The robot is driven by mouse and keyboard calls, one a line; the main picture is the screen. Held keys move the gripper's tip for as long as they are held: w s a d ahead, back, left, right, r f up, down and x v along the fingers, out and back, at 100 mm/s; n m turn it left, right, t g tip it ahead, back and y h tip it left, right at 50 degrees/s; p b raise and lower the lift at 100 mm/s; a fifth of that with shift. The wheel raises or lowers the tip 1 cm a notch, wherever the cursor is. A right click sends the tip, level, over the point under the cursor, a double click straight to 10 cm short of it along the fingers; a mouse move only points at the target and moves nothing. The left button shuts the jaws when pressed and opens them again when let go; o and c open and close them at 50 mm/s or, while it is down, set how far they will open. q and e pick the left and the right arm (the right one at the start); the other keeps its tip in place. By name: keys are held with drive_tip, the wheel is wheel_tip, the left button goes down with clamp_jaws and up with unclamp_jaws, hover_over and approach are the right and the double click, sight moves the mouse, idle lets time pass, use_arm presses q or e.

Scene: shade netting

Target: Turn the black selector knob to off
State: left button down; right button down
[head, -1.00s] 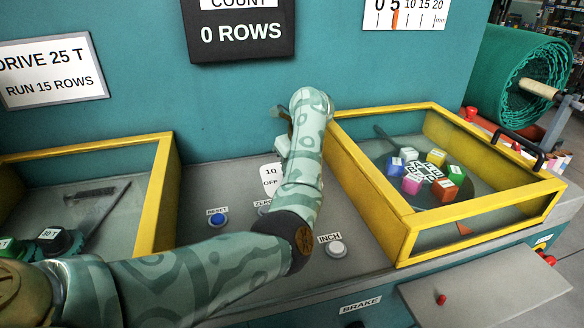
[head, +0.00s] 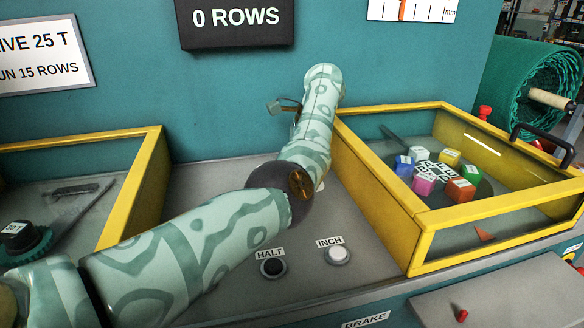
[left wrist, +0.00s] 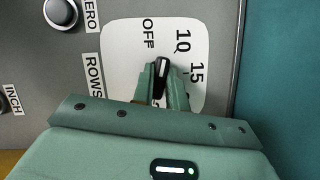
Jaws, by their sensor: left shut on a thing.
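In the left wrist view the black selector knob (left wrist: 162,68) has a white pointer line and sits on a white dial plate (left wrist: 122,55) marked OFF, 10 and 15. The pointer line aims at the stretch between OFF and 10, on neither mark squarely. My left gripper (left wrist: 160,84) is shut on the knob, one green finger on each side. In the head view my left arm crosses the panel and hides the knob, the dial plate and the gripper's fingers. My right gripper is in neither view.
A yellow-framed box (head: 420,235) with coloured cubes stands close right of my left arm. Another yellow frame (head: 135,190) stands at left. A HALT button (head: 273,268) and an INCH button (head: 338,255) lie on the grey panel in front. The teal wall (head: 120,110) rises behind.

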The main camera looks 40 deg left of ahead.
use_arm(q)
drive_tip(key=n+b, duration=0.1)
drive_tip(key=n, duration=0.1)
drive_tip(key=n+g+h+b, duration=0.1)
drive_tip(key=n, duration=0.1)
drive_tip(key=shift+w+f+n+h+b, duration=0.1)
drive_tip(key=shift+n+h+b, duration=0.2)
drive_tip(key=shift+n+b, duration=0.1)
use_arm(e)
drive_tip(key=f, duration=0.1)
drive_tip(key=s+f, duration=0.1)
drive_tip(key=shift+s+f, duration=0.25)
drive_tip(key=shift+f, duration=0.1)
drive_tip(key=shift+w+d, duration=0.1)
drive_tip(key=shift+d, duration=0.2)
use_arm(q)
drive_tip(key=c, duration=1.4)
unclamp_jaws()
